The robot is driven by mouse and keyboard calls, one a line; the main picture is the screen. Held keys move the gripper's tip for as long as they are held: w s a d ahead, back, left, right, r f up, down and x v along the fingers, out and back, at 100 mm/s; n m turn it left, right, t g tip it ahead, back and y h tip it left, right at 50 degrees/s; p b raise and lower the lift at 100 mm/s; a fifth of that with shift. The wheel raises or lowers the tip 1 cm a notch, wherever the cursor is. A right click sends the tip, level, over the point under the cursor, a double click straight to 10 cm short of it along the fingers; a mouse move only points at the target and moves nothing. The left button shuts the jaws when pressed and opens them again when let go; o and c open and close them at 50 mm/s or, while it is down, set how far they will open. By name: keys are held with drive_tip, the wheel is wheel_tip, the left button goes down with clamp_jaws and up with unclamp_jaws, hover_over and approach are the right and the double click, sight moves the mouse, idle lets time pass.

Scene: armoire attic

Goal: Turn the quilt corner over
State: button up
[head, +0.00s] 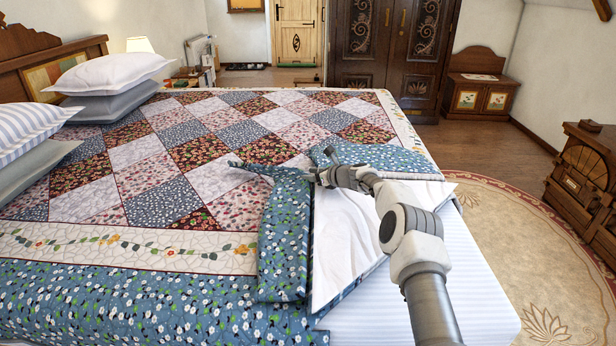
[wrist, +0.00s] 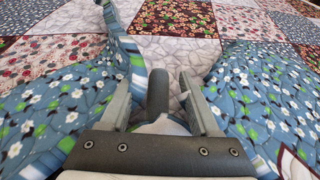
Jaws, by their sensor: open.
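The patchwork quilt (head: 165,150) covers the bed, with a blue floral border. Its near right corner is folded back toward the middle of the bed, showing a white underside (head: 345,235) and the white striped mattress (head: 465,285). My gripper (head: 322,176) is at the inner end of this fold, low over the quilt. In the wrist view my gripper (wrist: 176,95) is open, its fingers spread, with blue floral cloth (wrist: 60,105) on both sides. A raised strip of cloth (wrist: 120,35) stands just beyond the left finger. I cannot tell whether the fingers touch the cloth.
Several pillows (head: 110,75) lie at the bed's head on the left. A dark carved armoire (head: 390,50) stands behind the bed. A small cabinet (head: 480,95) and a wooden chest (head: 580,190) stand at the right. The rug (head: 525,230) beside the bed is clear.

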drive_tip(key=shift+w+a, duration=0.1)
drive_tip(key=shift+a, duration=0.1)
clamp_jaws()
idle(0.3)
idle(1.2)
